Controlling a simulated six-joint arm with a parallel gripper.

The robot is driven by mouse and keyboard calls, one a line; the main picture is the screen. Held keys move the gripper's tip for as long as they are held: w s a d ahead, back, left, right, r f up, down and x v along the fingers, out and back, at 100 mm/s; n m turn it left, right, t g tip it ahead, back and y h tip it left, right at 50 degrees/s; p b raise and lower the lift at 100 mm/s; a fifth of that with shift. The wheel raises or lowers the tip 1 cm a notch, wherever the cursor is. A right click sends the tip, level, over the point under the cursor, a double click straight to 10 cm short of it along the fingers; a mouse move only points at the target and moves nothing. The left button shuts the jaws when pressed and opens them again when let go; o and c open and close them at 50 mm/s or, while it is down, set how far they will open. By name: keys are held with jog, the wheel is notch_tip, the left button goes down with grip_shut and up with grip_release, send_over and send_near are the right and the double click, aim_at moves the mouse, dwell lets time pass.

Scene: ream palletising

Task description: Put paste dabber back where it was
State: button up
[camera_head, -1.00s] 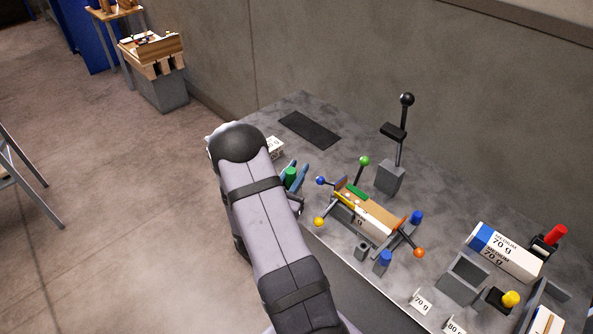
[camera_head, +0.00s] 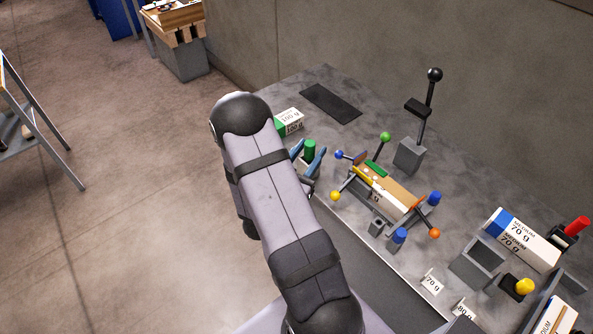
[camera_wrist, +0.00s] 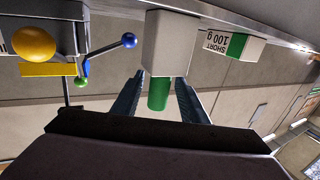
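A green cylindrical handle (camera_head: 310,150) stands at the table's left front edge. In the wrist view the green handle (camera_wrist: 158,93) lies between the two blue-grey fingers of my gripper (camera_wrist: 158,100), with a gap visible on each side. A pale grey block (camera_wrist: 168,45) adjoins the handle; I cannot tell if it is a holder or part of the same tool. My gripper (camera_head: 308,158) is open around the handle in the head view, partly hidden by my arm. I cannot confirm which coloured-handled item is the paste dabber.
A green-and-white 100 g ream (camera_head: 290,122) lies just behind the gripper. A fixture with coloured ball knobs (camera_head: 390,192) holds a ream to the right. A black-knobbed lever (camera_head: 422,110) stands behind it. A dark mat (camera_head: 331,103) lies bare at the back.

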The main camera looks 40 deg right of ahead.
jog(key=b+v, duration=0.1)
jog(key=v, duration=0.7)
jog(key=w+a+f+n+t+y, duration=0.1)
jog(key=w+a+f+n+y, duration=0.1)
jog(key=w+a+f+y, duration=0.5)
jog(key=a+n+y, duration=0.4)
jog(key=a+y, duration=0.3)
jog(key=a, duration=0.3)
jog(key=s+a+r+n+g+y, duration=0.1)
jog(key=s+a+n+g+y, duration=0.25)
jog(key=s+a, duration=0.25)
jog(key=s+d+r+n+g, duration=0.2)
jog(key=s+r+n+g, duration=0.1)
jog(key=s, duration=0.8)
jog(key=shift+s+n+g+h, duration=0.3)
jog(key=shift+n+g+h, duration=0.15)
jog(key=shift+n+g, duration=0.15)
